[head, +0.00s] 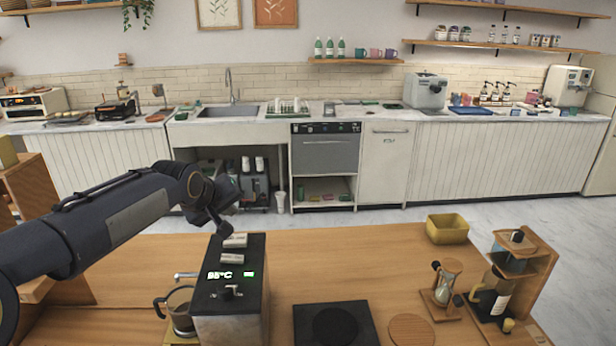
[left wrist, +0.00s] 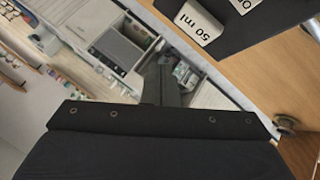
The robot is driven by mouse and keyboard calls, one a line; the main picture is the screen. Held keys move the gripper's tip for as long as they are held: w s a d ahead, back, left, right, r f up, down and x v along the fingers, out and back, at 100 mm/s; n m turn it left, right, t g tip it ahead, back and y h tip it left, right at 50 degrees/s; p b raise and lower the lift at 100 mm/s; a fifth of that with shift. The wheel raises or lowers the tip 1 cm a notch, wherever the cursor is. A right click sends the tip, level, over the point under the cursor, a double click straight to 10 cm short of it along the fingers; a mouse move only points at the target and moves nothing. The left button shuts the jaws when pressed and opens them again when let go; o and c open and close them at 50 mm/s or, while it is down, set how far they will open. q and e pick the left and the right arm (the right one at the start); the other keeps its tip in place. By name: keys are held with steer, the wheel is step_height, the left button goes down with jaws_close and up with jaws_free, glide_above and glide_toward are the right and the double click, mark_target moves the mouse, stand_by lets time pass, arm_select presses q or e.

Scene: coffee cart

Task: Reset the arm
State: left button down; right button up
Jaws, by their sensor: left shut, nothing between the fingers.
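My left arm comes in from the left in the head view. Its dark gripper (head: 222,224) is small in the picture and points down just over the back of the black coffee machine (head: 229,308), close to the pale buttons there. It is shut and empty. I cannot tell whether it touches a button. In the left wrist view the shut gripper (left wrist: 160,75) shows dark against the far counter, beside a white "50 ml" button (left wrist: 198,20). My right gripper is not in view.
A glass pot (head: 179,308) stands left of the machine on the wooden table (head: 330,260). To the right are a black square plate (head: 310,322), a round wooden board (head: 411,330), an hourglass (head: 445,284), a yellow bin (head: 447,229) and a wooden stand (head: 540,262). The table's middle back is clear.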

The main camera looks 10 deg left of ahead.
arm_select(q)
steer(key=s+d+f+m+g+h, duration=0.1)
steer(key=s+f, duration=0.3)
steer(key=s, duration=0.7)
steer(key=s+d+f+m+g+h, duration=0.1)
steer(key=s+d+f+m, duration=0.2)
steer(key=s, duration=0.9)
steer(key=s+d+f+m+g+h, duration=0.1)
steer(key=s+d+f, duration=0.3)
steer(key=s, duration=0.7)
steer(key=shift+s+f+m+g, duration=0.3)
steer(key=shift+s+f+m, duration=0.05)
steer(key=shift+m, duration=0.45)
step_height(320, 180, down, 8)
steer(key=b, duration=0.7)
steer(key=shift+b, duration=0.3)
stand_by(1.5)
steer(key=shift+r, duration=0.2)
stand_by(0.3)
